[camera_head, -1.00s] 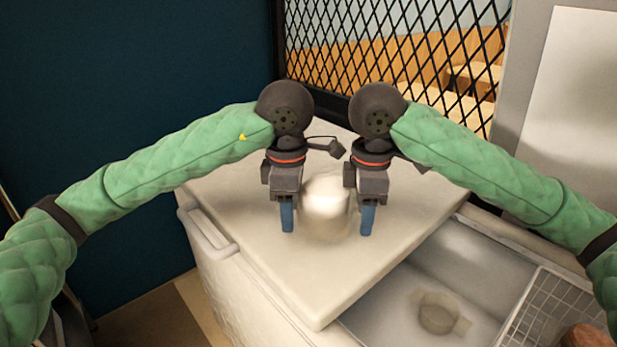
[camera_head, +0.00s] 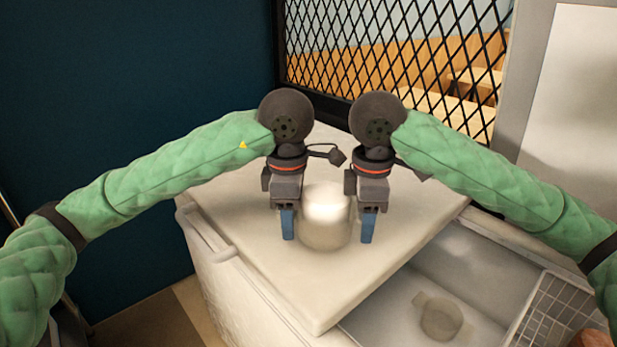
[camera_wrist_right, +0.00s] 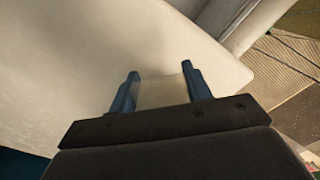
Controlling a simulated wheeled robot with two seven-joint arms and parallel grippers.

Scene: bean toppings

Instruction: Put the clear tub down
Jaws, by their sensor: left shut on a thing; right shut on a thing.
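The clear tub (camera_head: 326,218) shows in the head view as a pale, rounded, upright shape between my two grippers, over the white freezer lid (camera_head: 318,300). I cannot tell whether its base touches the lid. My left gripper (camera_head: 287,224) is shut on its left side, with blue fingers pointing down. My right gripper (camera_head: 368,225) is shut on its right side. In the right wrist view, a see-through piece of the tub (camera_wrist_right: 162,93) shows between the blue fingers of my right gripper (camera_wrist_right: 162,85).
The white freezer's open bay (camera_head: 405,295) lies to the right, holding a small round container (camera_head: 441,320). A wire basket (camera_head: 548,312) is at the lower right. A black mesh screen (camera_head: 400,50) stands behind. The lid has free room around the tub.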

